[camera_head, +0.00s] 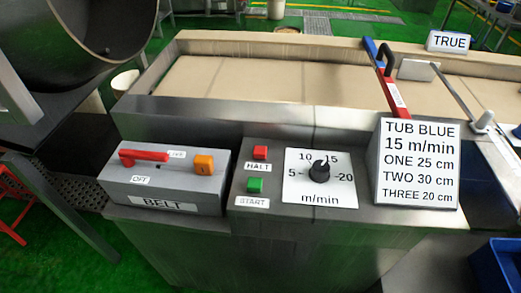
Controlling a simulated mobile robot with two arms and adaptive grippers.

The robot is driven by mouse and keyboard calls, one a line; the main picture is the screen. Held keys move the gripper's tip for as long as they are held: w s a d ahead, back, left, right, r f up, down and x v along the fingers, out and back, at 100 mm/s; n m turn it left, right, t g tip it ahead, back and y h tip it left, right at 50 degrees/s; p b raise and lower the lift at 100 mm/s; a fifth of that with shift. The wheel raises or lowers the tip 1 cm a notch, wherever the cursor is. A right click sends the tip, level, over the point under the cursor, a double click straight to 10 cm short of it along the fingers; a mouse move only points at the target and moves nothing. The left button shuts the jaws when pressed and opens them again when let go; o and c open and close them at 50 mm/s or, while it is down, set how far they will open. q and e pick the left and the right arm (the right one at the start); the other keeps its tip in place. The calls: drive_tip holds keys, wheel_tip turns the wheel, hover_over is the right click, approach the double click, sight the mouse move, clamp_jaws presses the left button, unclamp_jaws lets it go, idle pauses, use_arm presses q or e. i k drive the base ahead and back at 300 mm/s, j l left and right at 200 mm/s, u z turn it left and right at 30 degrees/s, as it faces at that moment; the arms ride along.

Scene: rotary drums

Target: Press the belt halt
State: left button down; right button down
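The red halt button (260,153), labelled HALT, is on the grey control panel (236,215). The green start button (254,185), labelled START, is just below it. To their right is a white m/min dial (319,172) with a black knob pointing near 15. To their left is the BELT box (180,186) with a red lever lying toward OFF and LIVE labels and an orange block. The tan belt (270,82) runs behind the panel. Neither of my grippers shows in this view, and nothing covers the halt button.
A sign reading TUB BLUE, 15 m/min (420,160) stands right of the dial. Red and blue bars (390,85) and a grey bar (455,90) reach over the belt. A dark drum (75,40) is at upper left; a blue tub (500,268) is at lower right.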

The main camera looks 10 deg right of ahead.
sight(259, 152)
drive_tip(key=j+z, duration=0.95)
drive_tip(key=j, duration=0.5)
drive_tip(key=k+j+z, duration=0.15)
drive_tip(key=j, duration=0.9)
drive_tip(key=k+z, duration=0.05)
